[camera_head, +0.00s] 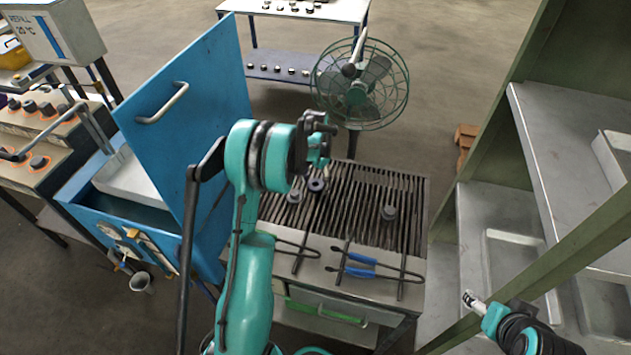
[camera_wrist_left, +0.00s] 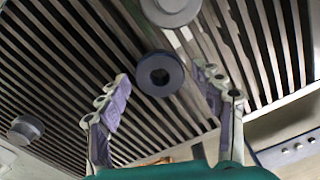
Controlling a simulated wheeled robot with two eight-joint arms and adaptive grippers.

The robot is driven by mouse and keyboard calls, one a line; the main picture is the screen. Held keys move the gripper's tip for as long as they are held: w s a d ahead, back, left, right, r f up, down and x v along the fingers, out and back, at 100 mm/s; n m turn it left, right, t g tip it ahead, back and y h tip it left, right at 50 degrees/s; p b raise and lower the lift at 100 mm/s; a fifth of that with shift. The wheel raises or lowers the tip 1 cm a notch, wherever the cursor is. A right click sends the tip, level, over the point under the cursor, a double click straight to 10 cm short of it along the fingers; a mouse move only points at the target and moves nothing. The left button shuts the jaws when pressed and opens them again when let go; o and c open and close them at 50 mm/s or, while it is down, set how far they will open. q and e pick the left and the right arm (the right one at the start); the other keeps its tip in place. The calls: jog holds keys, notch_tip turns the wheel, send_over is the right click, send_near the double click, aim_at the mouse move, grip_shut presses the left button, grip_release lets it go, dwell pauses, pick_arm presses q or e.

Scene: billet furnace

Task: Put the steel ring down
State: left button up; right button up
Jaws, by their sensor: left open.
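The steel ring (camera_head: 317,186) is a small dark ring with a round hole, and it appears to lie on the slatted grate (camera_head: 352,205). It also shows in the left wrist view (camera_wrist_left: 160,76), just beyond and between the fingertips, with a gap on each side. My left gripper (camera_head: 322,139) is open above the ring and points down at the grate; its two fingers also show in the left wrist view (camera_wrist_left: 163,84). My right gripper (camera_head: 472,299) is at the lower right by the green shelf frame, and its jaw state is too small to tell.
Grey round pieces (camera_head: 389,212) (camera_head: 294,197) sit on the grate. Blue-handled tongs (camera_head: 372,268) lie at its front. A blue box with a raised lid (camera_head: 185,120) stands left, a fan (camera_head: 360,83) behind, and a green shelf (camera_head: 580,245) right.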

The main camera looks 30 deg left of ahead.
pick_arm(q)
jog(key=s+d+r+t+p, duration=0.1)
jog(key=s+d+r, duration=0.15)
jog(key=r, duration=0.65)
jog(key=s+d+r+p, duration=0.1)
jog(key=d+r+p, duration=0.15)
jog(key=r, duration=0.65)
jog(key=s+d+r+t, duration=0.1)
jog(key=s+d+t, duration=0.2)
jog(key=s+d, duration=0.3)
jog(key=s+d+r+n+t, duration=0.1)
jog(key=s+d, duration=0.6)
jog(key=s, duration=0.8)
jog(key=shift+d+r+n+t+b, duration=0.15)
jog(key=shift+r+n+t+b, duration=0.2)
jog(key=shift+r+t, duration=0.55)
jog(key=shift+f, duration=0.3)
notch_tip(320, 180, down, 5)
jog(key=b, duration=0.5)
jog(key=shift+r, duration=0.1)
jog(key=shift+o, duration=0.4)
